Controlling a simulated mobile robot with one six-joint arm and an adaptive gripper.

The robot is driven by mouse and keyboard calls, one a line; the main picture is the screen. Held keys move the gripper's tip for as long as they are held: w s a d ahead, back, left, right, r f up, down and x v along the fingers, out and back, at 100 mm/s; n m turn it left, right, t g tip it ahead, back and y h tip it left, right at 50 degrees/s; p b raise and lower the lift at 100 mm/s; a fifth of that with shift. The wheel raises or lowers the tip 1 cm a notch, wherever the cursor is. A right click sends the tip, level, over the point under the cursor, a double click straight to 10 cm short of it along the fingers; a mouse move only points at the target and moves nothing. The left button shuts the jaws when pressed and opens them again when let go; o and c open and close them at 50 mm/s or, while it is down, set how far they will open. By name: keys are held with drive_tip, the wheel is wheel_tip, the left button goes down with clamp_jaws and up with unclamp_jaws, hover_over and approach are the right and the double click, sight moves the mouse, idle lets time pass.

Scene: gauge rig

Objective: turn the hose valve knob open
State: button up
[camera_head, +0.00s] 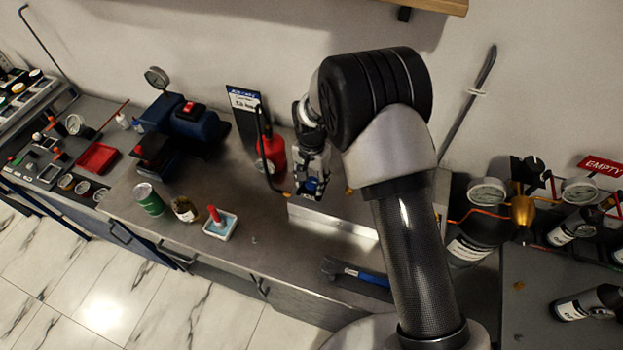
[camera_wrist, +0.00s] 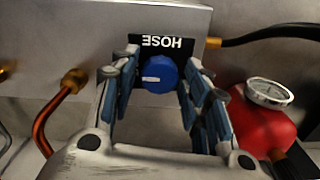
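The blue hose valve knob (camera_wrist: 162,75) sits on a grey metal box (camera_wrist: 60,35), below a black label reading HOSE, upside down in the wrist view. A short white mark on the knob lies level, on its left half. My gripper (camera_wrist: 163,68) is open, with one finger on each side of the knob. A small gap shows between each finger and the knob. In the head view my gripper (camera_head: 311,178) reaches down to the box, and the knob (camera_head: 311,185) shows small and partly hidden between the fingers.
A red cylinder with a gauge (camera_wrist: 262,115) stands close to the right finger in the wrist view. A copper pipe (camera_wrist: 55,110) runs on the left, and a black hose (camera_wrist: 270,34) leaves on the right. A blue-handled hammer (camera_head: 360,276) lies on the bench.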

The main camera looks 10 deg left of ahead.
drive_tip(key=c, duration=0.7)
drive_tip(key=shift+n, duration=0.4)
drive_tip(key=n+b, duration=0.1)
drive_tip(key=n, duration=0.4)
drive_tip(key=shift+n, duration=0.3)
drive_tip(key=n, duration=0.5)
drive_tip(key=shift+b, duration=0.35)
drive_tip(key=n, duration=0.6)
drive_tip(key=shift+d, duration=0.1)
drive_tip(key=shift+c, duration=0.2)
drive_tip(key=shift+n, duration=0.4)
